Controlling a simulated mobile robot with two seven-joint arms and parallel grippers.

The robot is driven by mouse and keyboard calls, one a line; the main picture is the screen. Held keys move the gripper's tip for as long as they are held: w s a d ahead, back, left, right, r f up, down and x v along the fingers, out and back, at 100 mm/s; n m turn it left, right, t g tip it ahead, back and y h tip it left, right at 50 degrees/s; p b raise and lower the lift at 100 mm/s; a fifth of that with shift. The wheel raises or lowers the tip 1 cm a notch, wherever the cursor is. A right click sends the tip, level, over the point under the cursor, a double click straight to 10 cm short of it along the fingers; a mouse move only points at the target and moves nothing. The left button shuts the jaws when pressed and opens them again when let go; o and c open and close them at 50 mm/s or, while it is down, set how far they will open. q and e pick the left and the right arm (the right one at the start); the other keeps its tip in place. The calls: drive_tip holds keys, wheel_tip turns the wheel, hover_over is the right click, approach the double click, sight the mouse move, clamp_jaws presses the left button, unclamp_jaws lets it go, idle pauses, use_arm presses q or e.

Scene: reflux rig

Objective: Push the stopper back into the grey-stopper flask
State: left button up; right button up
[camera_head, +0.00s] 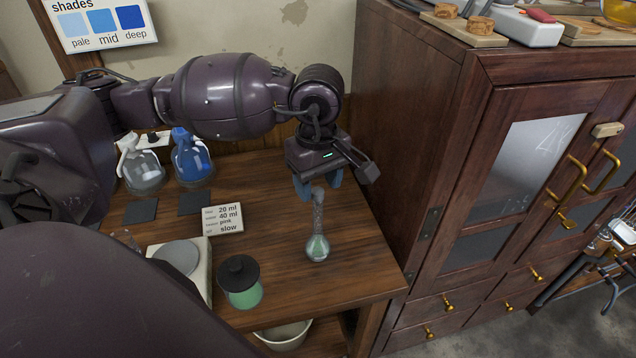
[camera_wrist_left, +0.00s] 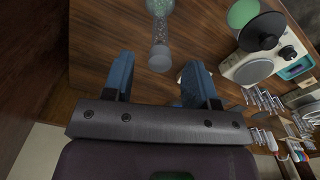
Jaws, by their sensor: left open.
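A long-necked clear flask (camera_head: 317,247) stands upright near the right end of the wooden bench, with a little pale green content at its bottom. Its grey stopper end (camera_wrist_left: 160,58) shows in the wrist view at the top of the neck; I cannot tell how deep the stopper sits. My left gripper (camera_head: 319,187) is open over the flask's top, pointing down, with its blue fingers on either side of the neck end. In the wrist view the left gripper (camera_wrist_left: 158,66) has the stopper end between its fingertips, apart from both. My right gripper is not in view.
A dark-lidded green jar (camera_head: 241,289) and a scale (camera_head: 180,258) stand left of the flask. A label card (camera_head: 222,218) lies behind them. Clear (camera_head: 144,172) and blue (camera_head: 191,160) vessels stand at the back left. A tall wooden cabinet (camera_head: 420,130) closes off the right.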

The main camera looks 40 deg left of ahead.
sight(318, 192)
use_arm(q)
wheel_tip(318, 192, up, 10)
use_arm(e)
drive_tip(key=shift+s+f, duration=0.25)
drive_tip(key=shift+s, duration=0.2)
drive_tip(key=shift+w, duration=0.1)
